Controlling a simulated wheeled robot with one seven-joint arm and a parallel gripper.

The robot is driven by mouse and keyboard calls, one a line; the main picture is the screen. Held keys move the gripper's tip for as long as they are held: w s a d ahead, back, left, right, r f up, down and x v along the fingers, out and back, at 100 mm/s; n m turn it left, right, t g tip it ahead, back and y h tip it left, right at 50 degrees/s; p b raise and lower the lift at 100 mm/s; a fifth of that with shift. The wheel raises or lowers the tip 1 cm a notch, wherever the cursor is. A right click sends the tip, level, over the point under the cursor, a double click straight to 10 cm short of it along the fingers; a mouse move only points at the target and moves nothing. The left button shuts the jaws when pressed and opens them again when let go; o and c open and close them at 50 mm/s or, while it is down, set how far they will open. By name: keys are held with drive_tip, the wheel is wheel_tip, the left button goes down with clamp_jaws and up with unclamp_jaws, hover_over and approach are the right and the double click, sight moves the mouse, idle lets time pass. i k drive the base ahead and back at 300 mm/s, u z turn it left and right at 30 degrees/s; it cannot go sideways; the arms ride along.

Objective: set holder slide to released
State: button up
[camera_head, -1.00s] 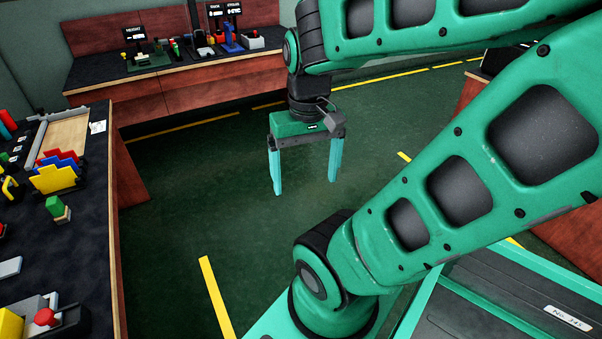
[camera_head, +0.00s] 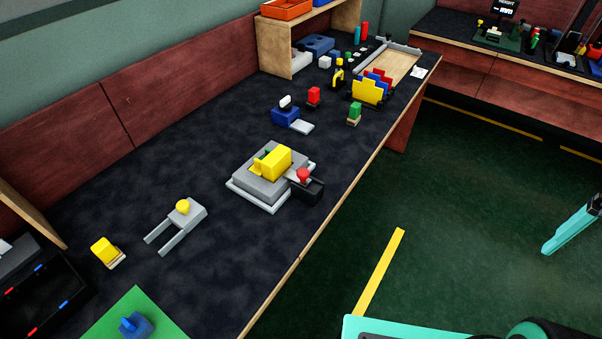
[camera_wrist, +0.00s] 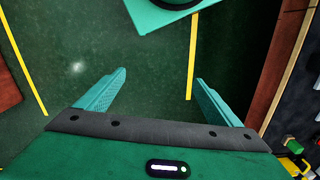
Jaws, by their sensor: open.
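A grey holder (camera_head: 262,188) sits on the dark bench in the head view, with a yellow block (camera_head: 276,162) on its top. At its right side a black part with a red knob (camera_head: 303,175) adjoins a light grey slide piece; whether it is locked or released I cannot tell. My gripper (camera_wrist: 161,76) is open and empty over the green floor in the wrist view.
On the bench (camera_head: 190,258) stand a grey fork-shaped piece (camera_head: 184,222), a small yellow block (camera_head: 106,251), a blue fixture (camera_head: 286,115) and a yellow-fronted rack (camera_head: 367,92). A shelf (camera_head: 310,40) stands at the back. The floor (camera_head: 465,220) beside the bench is clear.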

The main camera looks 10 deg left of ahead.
sight(301, 178)
drive_tip(key=u, duration=1.5)
drive_tip(key=k, duration=0.75)
drive_tip(key=z, duration=0.45)
drive_tip(key=i, duration=1)
